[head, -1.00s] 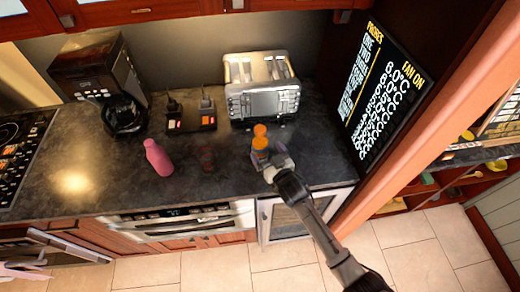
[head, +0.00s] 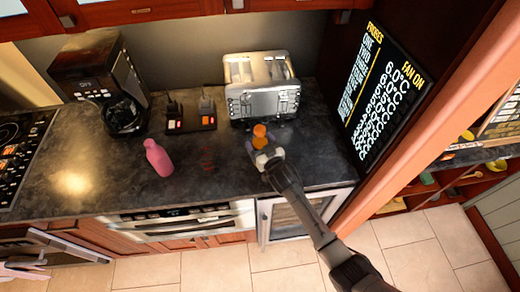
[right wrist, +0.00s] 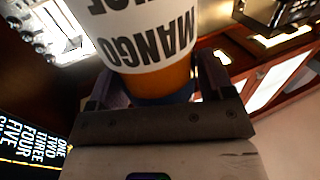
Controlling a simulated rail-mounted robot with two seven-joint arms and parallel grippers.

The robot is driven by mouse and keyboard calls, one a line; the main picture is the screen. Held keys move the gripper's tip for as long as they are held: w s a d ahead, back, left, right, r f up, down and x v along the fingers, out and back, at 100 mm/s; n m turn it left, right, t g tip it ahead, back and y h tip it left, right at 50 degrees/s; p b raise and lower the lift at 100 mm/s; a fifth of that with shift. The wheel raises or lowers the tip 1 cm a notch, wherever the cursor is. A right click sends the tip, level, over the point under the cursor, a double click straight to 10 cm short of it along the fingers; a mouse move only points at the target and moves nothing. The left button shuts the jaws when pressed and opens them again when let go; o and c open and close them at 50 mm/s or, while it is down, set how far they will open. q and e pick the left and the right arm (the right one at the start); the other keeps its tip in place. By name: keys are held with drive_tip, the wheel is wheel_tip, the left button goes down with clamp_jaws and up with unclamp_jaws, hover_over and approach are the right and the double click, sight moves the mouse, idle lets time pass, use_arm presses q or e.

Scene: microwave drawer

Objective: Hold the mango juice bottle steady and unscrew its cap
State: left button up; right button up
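In the right wrist view the white MANGO label (right wrist: 150,45) and orange body fill the space between the gripper's fingers (right wrist: 162,82). I cannot tell whether both fingers press on the bottle. My left gripper is not in view.
A pink bottle (head: 158,158) stands to the left on the counter (head: 110,185). The silver toaster (head: 262,88) is close behind the juice. A coffee maker (head: 100,75) and a small dark block with plugs (head: 190,120) stand at the back left. A black display panel (head: 385,90) is at right.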

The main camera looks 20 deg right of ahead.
sight(264, 136)
drive_tip(key=shift+r, duration=0.1)
drive_tip(key=c, duration=0.9)
drive_tip(key=shift+r, duration=0.55)
drive_tip(key=r, duration=0.2)
drive_tip(key=d+r, duration=0.1)
drive_tip(key=shift+s+r+p, duration=0.35)
drive_tip(key=s+d+r, duration=0.4)
drive_tip(key=s+d, duration=0.1)
drive_tip(key=s+d+r, duration=0.2)
drive_tip(key=shift+s+d+r, duration=0.1)
drive_tip(key=shift+s+d, duration=0.05)
drive_tip(key=shift+s, duration=0.1)
drive_tip(key=o, duration=0.6)
drive_tip(key=c, duration=0.9)
